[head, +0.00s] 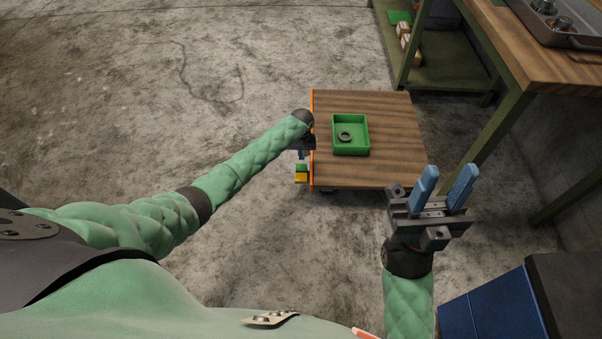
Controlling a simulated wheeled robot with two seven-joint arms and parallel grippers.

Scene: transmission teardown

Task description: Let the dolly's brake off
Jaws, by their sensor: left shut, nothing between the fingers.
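The dolly (395,165) has a brown wooden deck with an orange strip along its left edge. A small block (301,174), green above and yellow below, sticks out at that edge; it may be the brake control, but I cannot tell its setting. My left gripper (302,155) points down beside the dolly's left edge, just behind this block in the head view. It is shut and empty, its fingers mostly hidden under the wrist. Whether it touches the block is unclear. My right gripper (445,187) is open and empty, its two blue fingers apart, near the dolly's front right corner.
A green bin (351,151) holding a dark ring (345,137) sits on the deck. A wooden workbench (560,75) with a metal tray (575,30) stands at the right, above a green lower shelf (440,75). A blue box (490,308) is at bottom right. The floor on the left is clear.

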